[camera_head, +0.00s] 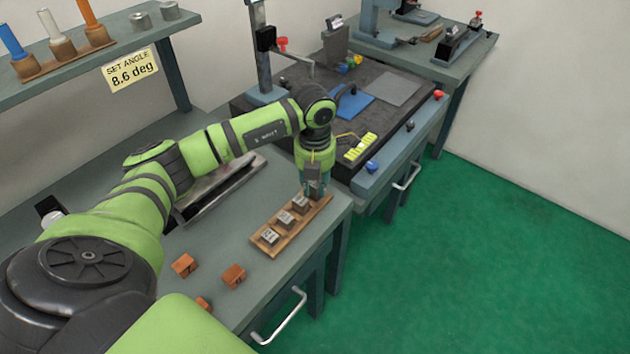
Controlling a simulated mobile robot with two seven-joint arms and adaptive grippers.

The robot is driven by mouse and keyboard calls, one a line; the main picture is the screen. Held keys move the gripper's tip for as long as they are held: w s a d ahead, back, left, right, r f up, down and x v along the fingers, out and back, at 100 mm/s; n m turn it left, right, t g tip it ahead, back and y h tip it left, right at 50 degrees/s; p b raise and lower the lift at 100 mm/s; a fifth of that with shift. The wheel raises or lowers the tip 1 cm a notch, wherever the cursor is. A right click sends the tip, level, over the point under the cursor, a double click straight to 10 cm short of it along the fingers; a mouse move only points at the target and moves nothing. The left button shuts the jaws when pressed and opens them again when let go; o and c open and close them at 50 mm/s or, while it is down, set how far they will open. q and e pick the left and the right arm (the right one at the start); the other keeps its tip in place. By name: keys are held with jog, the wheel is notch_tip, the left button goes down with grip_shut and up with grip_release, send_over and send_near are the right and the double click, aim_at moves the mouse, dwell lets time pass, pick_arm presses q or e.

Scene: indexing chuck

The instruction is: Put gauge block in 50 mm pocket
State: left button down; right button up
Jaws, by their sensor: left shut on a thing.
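My left gripper (316,190) points down at the far right end of a wooden rack (299,229) on the near bench. It is shut on a small block that its fingers mostly hide, presumably the gauge block. I cannot tell whether that block sits in a pocket or is held just above it. My right gripper is not in view.
Orange-brown blocks (234,276) lie on the bench left of the rack. A long metal tray-like piece (218,187) lies behind, under my arm. A dark surface plate (400,112) with tools stands beyond. A sign (131,69) reads "SET ANGLE 8.6 deg".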

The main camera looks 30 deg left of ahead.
aim_at(315, 183)
pick_arm(q)
jog(key=shift+f, duration=0.15)
jog(key=c, duration=1)
grip_release()
jog(key=shift+r, duration=0.35)
notch_tip(315, 183, up, 12)
jog(key=b, duration=0.3)
jog(key=shift+s+f, duration=0.1)
jog(key=shift+f, duration=0.05)
